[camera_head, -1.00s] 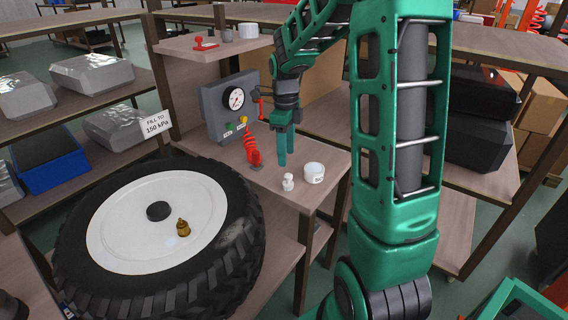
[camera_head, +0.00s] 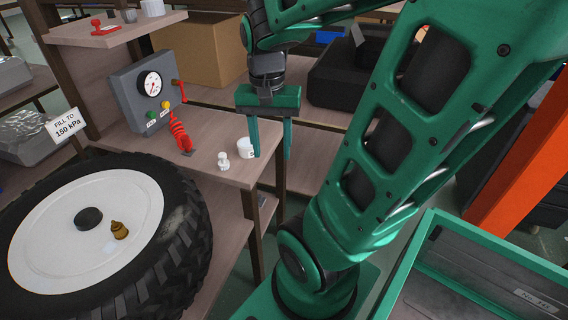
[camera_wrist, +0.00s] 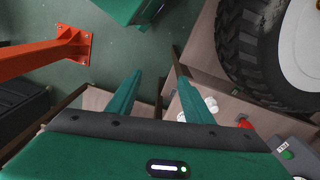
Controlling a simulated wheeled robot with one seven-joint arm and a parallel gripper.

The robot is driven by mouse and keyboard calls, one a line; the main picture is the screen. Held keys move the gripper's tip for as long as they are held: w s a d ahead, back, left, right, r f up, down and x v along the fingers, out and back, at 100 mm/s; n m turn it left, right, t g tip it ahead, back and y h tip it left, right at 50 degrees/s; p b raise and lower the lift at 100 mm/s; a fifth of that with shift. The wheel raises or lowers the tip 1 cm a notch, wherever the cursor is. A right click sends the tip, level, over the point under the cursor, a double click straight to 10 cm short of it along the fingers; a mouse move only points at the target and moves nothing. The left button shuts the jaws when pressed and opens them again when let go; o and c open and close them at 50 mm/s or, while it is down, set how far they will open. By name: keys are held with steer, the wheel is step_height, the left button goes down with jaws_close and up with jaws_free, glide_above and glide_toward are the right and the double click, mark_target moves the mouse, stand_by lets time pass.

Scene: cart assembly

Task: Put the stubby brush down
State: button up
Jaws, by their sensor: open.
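My gripper (camera_head: 271,153) hangs with its fingers downward at the right front edge of the gauge bench (camera_head: 205,172). The fingers are apart and nothing shows between them. In the wrist view my gripper (camera_wrist: 160,75) is also open and empty, with floor beyond its tips. I cannot pick out a stubby brush for certain in either view. A small brass-brown piece (camera_head: 119,231) stands on the white wheel disc (camera_head: 60,205), beside a black round cap (camera_head: 88,218). A small white fitting (camera_head: 223,161) and a white round tub (camera_head: 245,148) stand on the bench, left of the fingers.
A grey gauge box (camera_head: 140,97) with a red coiled hose (camera_head: 181,132) stands on the bench. The big tyre (camera_head: 185,225) lies in front. A green-rimmed tray (camera_head: 480,248) is at lower right, near an orange post (camera_head: 515,150). Open floor shows in the wrist view.

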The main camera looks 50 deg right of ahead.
steer(key=s+a+f+n, duration=0.1)
steer(key=s+n, duration=0.4)
steer(key=s, duration=0.1)
steer(key=shift+s+a+f+y, duration=0.15)
steer(key=shift+a+y, duration=0.15)
steer(key=shift+w+f, duration=0.25)
steer(key=shift+w, duration=0.35)
